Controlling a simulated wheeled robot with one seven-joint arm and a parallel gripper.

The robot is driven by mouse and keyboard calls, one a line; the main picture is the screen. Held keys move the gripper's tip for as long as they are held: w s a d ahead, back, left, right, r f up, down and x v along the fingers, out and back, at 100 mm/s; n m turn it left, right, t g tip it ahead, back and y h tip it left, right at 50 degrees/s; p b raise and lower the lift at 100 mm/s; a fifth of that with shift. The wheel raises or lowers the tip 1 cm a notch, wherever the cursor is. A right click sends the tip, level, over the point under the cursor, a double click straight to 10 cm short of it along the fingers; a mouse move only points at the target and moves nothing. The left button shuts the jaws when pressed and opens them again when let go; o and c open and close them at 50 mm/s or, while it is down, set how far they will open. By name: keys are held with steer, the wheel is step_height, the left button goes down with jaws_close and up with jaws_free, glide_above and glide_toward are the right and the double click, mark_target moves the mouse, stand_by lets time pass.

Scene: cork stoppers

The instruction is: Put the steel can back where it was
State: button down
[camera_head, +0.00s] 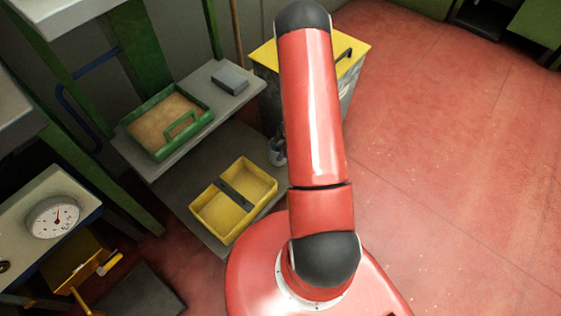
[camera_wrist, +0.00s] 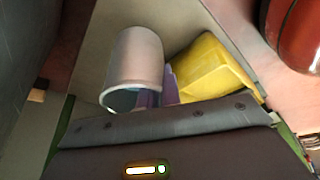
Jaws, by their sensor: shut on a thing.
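The steel can (camera_wrist: 137,58) is large in the wrist view, a plain grey cylinder with its open end towards the camera. My gripper (camera_wrist: 160,88) shows as purplish fingers at the can's rim. One finger seems to be inside the mouth and one outside, so it is shut on the can's wall. In the head view the can (camera_head: 276,156) is a small grey shape just left of my arm, over or on the grey lower shelf (camera_head: 188,165). My arm hides part of it there. I cannot tell whether its base touches the shelf.
A yellow two-part box (camera_head: 216,220) stands close to the can on the lower shelf. Above are a green-rimmed tray (camera_head: 135,117) of cork-coloured material and a grey block (camera_head: 230,79). A yellow-lidded bin (camera_head: 265,57) stands behind my arm. The red floor at right is clear.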

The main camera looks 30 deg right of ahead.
mark_target(278, 164)
steer(key=shift+f+b, duration=0.45)
steer(key=shift+f, duration=1.7)
steer(key=shift+f, duration=0.1)
steer(key=c, duration=1.6)
jaws_free()
steer(key=shift+o, duration=0.2)
